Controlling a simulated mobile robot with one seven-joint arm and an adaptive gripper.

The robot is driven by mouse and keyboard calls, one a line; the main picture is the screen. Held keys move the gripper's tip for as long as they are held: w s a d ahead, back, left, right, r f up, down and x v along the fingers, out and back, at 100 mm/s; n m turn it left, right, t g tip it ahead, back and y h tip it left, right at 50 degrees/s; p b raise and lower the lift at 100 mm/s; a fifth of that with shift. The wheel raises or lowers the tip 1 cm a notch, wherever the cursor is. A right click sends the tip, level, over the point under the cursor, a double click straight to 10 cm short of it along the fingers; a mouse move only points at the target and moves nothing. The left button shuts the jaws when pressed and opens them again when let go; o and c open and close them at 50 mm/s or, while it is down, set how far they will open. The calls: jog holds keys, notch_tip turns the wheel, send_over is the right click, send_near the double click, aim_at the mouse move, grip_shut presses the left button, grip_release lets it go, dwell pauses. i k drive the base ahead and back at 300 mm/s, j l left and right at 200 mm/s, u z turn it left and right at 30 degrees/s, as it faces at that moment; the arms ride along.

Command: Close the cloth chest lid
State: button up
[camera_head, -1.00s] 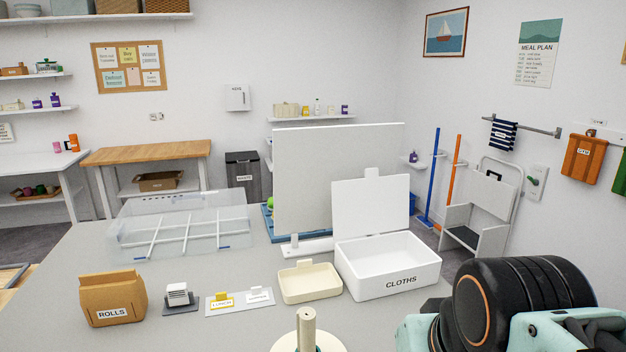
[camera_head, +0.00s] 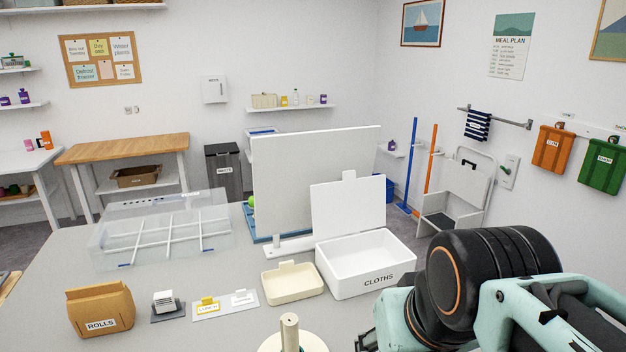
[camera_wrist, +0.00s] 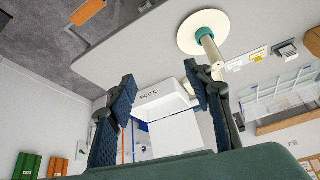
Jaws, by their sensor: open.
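The white cloth chest (camera_head: 366,267), labelled CLOTHS, stands on the grey table in the head view. Its lid (camera_head: 348,208) is open and stands upright at the back edge, with a small tab on top. In the wrist view the chest (camera_wrist: 158,97) shows upside down between my fingers, with the lid (camera_wrist: 177,138) beyond it. My gripper (camera_wrist: 160,92) is open and empty, its two dark pads wide apart, and it is apart from the chest. In the head view my arm is at the lower right, and the fingertips are mostly hidden.
A cream tray (camera_head: 293,284) sits just left of the chest. A round-based post (camera_head: 290,333) stands at the table's front. A tall white panel (camera_head: 290,185) rises behind the lid. A clear divided box (camera_head: 165,235) and a ROLLS bag (camera_head: 100,309) are further left.

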aim_at(350, 205)
jog(key=l, duration=0.6)
jog(key=k+l, duration=0.1)
jog(key=l, duration=0.45)
jog(key=l+u, duration=0.1)
jog(key=l, duration=0.5)
jog(key=i+l, duration=0.1)
jog(key=l, duration=0.4)
jog(key=i+l+u, duration=0.15)
jog(key=l, duration=0.85)
jog(key=i+l+u, duration=0.1)
jog(key=i+l, duration=0.4)
jog(key=l, duration=0.25)
jog(key=i+l+u, duration=0.15)
jog(key=i, duration=0.35)
jog(key=i+l+u, duration=0.1)
jog(key=i, duration=0.35)
jog(key=i+j+u, duration=0.2)
jog(key=i, duration=0.4)
